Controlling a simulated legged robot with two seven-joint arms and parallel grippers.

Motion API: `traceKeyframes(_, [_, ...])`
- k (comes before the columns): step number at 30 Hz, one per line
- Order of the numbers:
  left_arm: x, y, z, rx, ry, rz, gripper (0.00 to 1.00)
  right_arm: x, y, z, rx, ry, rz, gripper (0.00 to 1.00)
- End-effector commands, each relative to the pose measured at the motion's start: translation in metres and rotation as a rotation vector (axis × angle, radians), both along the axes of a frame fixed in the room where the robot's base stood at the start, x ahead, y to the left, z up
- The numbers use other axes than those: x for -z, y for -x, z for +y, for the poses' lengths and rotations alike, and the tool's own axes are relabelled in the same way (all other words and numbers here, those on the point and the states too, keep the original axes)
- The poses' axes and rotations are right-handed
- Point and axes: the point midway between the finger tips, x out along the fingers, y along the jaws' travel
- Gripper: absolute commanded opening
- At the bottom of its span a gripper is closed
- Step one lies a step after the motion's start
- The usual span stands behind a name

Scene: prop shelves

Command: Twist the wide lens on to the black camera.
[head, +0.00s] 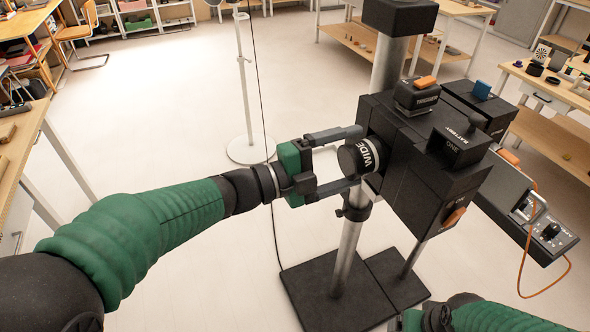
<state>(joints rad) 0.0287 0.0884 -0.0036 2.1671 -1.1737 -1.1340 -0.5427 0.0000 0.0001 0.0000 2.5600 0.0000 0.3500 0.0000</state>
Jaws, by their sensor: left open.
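The black camera (405,165) is a boxy body on a metal stand, with its front facing left. The wide lens (362,157), a short black cylinder with a pale ring marked WIDE, sits at the camera's front. Whether it is fully seated cannot be told. My left gripper (357,157) is open, with one finger above the lens and one below it. Gaps seem to show between fingers and lens. My right wrist shows at the bottom edge, below the camera, and its fingers are out of frame.
The camera stands on a dark base plate (325,292). A grey box with a knob and an orange cable (535,222) juts out at the right. A thin light stand (245,100) is behind my left gripper. Benches line the left and right, with open floor between.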

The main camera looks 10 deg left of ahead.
Motion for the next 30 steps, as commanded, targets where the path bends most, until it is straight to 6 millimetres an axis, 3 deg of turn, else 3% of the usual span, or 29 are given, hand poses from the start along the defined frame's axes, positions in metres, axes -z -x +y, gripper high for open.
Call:
traceKeyframes(15, [0.001,0.076,0.111,-0.006,0.0,0.0,0.86,0.005,0.0,0.0,0.0,0.0,0.0,0.82])
traceKeyframes(21, [0.001,0.091,0.129,-0.001,-0.001,0.001,0.86,0.006,0.0,0.0,0.0,0.0,0.0,0.82])
traceKeyframes(30, [0.001,0.092,0.13,0.0,-0.001,0.001,0.86,0.006,0.0,0.0,0.0,0.0,0.0,0.82])
